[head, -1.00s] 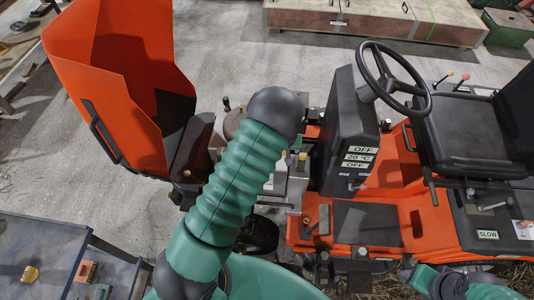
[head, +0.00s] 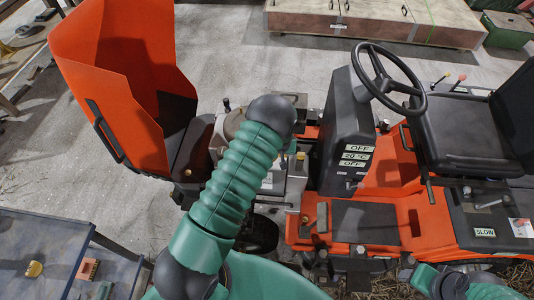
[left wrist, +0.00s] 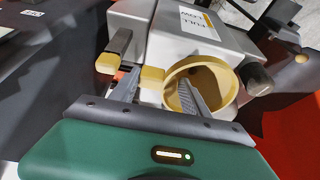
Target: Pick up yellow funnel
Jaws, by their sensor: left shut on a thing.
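The yellow funnel (left wrist: 226,72) shows in the left wrist view as a round, open-mouthed ring with a yellow block-like part on its left, beside the grey machine housing. My left gripper (left wrist: 160,77) is shut on the funnel. One finger is inside the ring and the other is left of the block-like part. In the head view my left forearm hides the gripper and most of the funnel. My right gripper is out of view; only part of my right arm shows at the lower right.
An orange machine with a black seat (head: 460,125) and steering wheel (head: 388,72) stands at the right. A tall orange chute (head: 125,85) rises at the left. A dark table (head: 40,235) with small items is at lower left. A wooden crate (head: 370,22) lies behind on open floor.

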